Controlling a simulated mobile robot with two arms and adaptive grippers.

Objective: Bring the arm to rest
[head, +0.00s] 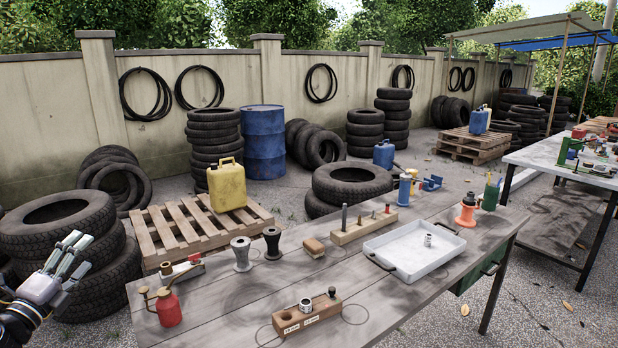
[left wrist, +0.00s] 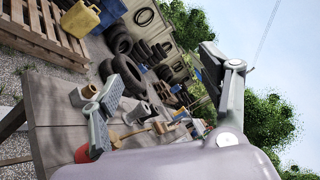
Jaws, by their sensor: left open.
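My left gripper (head: 72,254) is at the far left of the head view, raised in front of the tyre stack and left of the wooden table (head: 240,293). Its fingers are apart and nothing is between them. In the left wrist view the two fingers of this gripper (left wrist: 165,85) are spread wide, with the table and yard tilted behind them. My right gripper does not show in either view.
The table holds a red oil can (head: 168,308), a wooden block with sockets (head: 306,315), a white tray (head: 415,252), two spools and a peg rack (head: 362,226). A tyre stack (head: 70,250) stands behind my left gripper. A pallet (head: 165,232) carries a yellow canister (head: 227,186).

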